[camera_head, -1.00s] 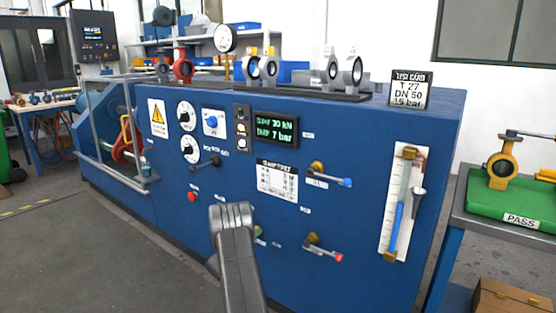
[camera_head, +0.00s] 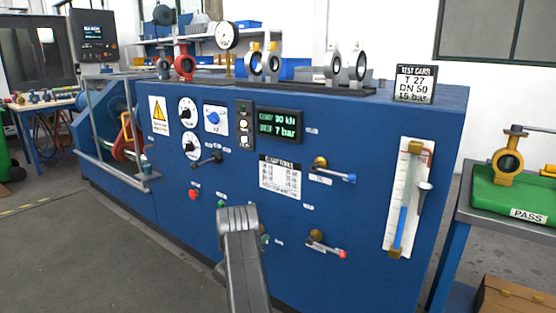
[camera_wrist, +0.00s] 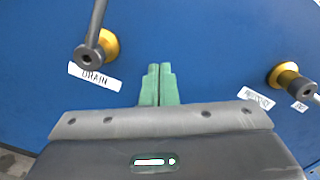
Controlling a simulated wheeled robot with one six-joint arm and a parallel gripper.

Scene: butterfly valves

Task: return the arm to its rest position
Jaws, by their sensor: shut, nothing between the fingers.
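My gripper (camera_wrist: 159,84) shows in the wrist view with its two green fingers closed together and nothing between them. It points at the blue panel of the test bench (camera_head: 340,240). In the wrist view, a brass valve with a grey lever and a DRAIN label (camera_wrist: 94,75) is to the left of the fingers. Another brass fitting (camera_wrist: 285,76) is to the right. Both are apart from the fingers.
A blue-handled valve (camera_head: 322,165) and a red-handled valve (camera_head: 318,240) stick out of the panel. A sight gauge (camera_head: 403,200) is at the right. A green PASS tray (camera_head: 500,205) with a brass valve stands on the right table, above a cardboard box (camera_head: 515,298). Open floor lies front left.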

